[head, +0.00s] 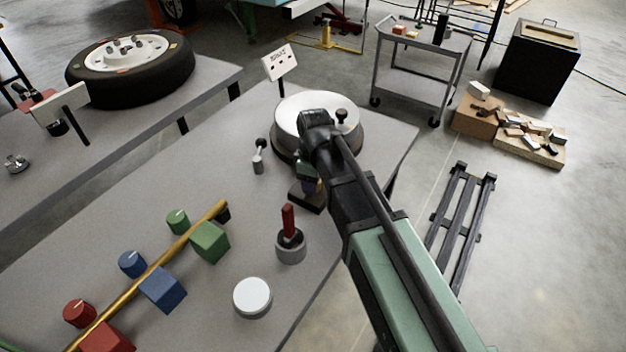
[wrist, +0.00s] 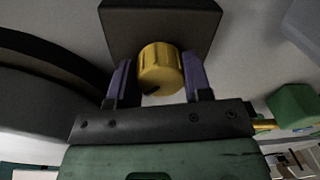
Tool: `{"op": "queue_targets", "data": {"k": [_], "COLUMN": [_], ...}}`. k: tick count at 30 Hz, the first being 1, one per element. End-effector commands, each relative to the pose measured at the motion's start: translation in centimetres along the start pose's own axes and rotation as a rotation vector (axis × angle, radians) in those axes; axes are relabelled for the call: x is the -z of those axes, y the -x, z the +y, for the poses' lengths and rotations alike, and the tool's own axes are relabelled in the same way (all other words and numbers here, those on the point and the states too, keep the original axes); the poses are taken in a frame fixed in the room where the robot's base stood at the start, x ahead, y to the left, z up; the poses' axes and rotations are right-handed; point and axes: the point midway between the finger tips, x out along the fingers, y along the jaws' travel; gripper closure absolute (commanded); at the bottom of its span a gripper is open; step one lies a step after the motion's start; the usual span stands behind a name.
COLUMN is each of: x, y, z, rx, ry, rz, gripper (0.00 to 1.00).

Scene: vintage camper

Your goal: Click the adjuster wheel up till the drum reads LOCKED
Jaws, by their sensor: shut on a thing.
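The adjuster wheel is a ribbed brass-yellow wheel (wrist: 158,62) in the wrist view, in front of a dark square block (wrist: 150,18). My gripper (wrist: 160,80) is shut on the wheel, one purple finger on each side. In the head view my gripper (head: 309,186) points down beside the drum, over the dark block (head: 303,203), and the wheel is mostly hidden. The drum (head: 290,110) is a round silver-topped body on a dark rim, partly covered by my arm. No drum reading is legible.
A small lever (head: 258,160) stands left of the drum and a red-handled stick (head: 289,228) in front. A white disc (head: 252,297), coloured knobs and blocks, and a brass rail (head: 150,275) lie nearer. A sign (head: 280,63) stands behind the drum.

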Motion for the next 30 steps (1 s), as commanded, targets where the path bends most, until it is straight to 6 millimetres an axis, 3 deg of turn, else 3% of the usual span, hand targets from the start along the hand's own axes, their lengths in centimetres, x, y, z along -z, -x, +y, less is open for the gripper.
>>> {"op": "queue_targets", "data": {"k": [13,30], "x": [-0.06,-0.06], "y": [-0.02,-0.03], "z": [-0.03,-0.04], "rx": [0.001,0.001], "ry": [-0.251,-0.294], "rz": [0.011,0.014], "gripper": [0.78,0.78]}}
